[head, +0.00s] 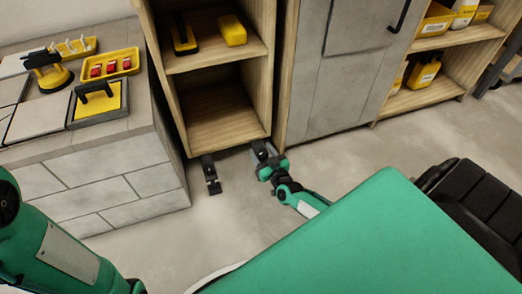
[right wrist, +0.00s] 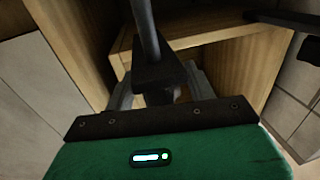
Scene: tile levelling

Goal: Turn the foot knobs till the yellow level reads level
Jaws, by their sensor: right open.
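The open wooden cabinet (head: 214,112) stands on the floor with dark feet at its front. The left foot knob (head: 211,182) juts out onto the floor in the head view. My right gripper (head: 264,156) is open at the cabinet's front right corner. In the right wrist view its two grey fingers (right wrist: 160,92) stand either side of a dark foot part (right wrist: 157,72); I cannot tell whether they touch it. The right foot is mostly hidden by the gripper in the head view. I cannot make out a yellow level or its reading. My left gripper is out of view.
A tiled block (head: 115,180) at left bears a yellow float (head: 97,103), a yellow tray (head: 109,66) and a suction lifter (head: 47,72). A yellow box (head: 232,30) is on the cabinet shelf. A grey door panel (head: 340,75) stands right.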

